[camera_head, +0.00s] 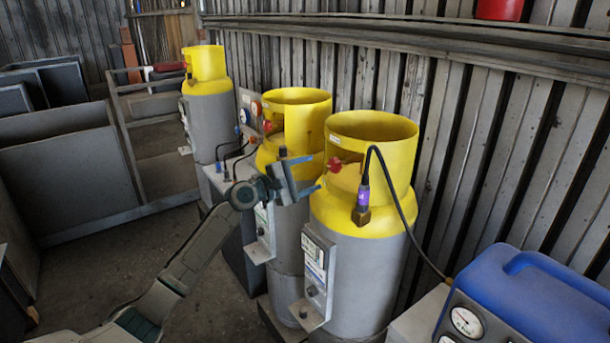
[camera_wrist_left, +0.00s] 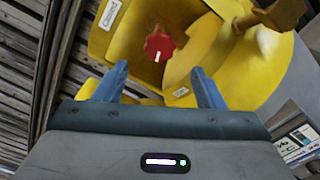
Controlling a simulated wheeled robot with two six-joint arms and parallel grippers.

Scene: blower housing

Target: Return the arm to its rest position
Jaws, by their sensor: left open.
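My left arm comes in from the lower left in the head view. Its gripper (camera_head: 308,176) is beside the front grey and yellow cylinder (camera_head: 372,262), near that cylinder's red valve knob (camera_head: 335,164). In the left wrist view the two blue fingers (camera_wrist_left: 162,88) are spread apart with nothing between them. The red knob (camera_wrist_left: 159,46) shows beyond the fingertips, inside the yellow collar (camera_wrist_left: 124,42), apart from them. My right gripper is not in view.
A purple-banded fitting (camera_head: 363,199) with a black hose (camera_head: 414,226) joins the front cylinder to a blue machine (camera_head: 545,297) with gauges. A second cylinder (camera_head: 297,112) and a third (camera_head: 206,122) stand behind. Open floor (camera_head: 215,300) lies around my left forearm.

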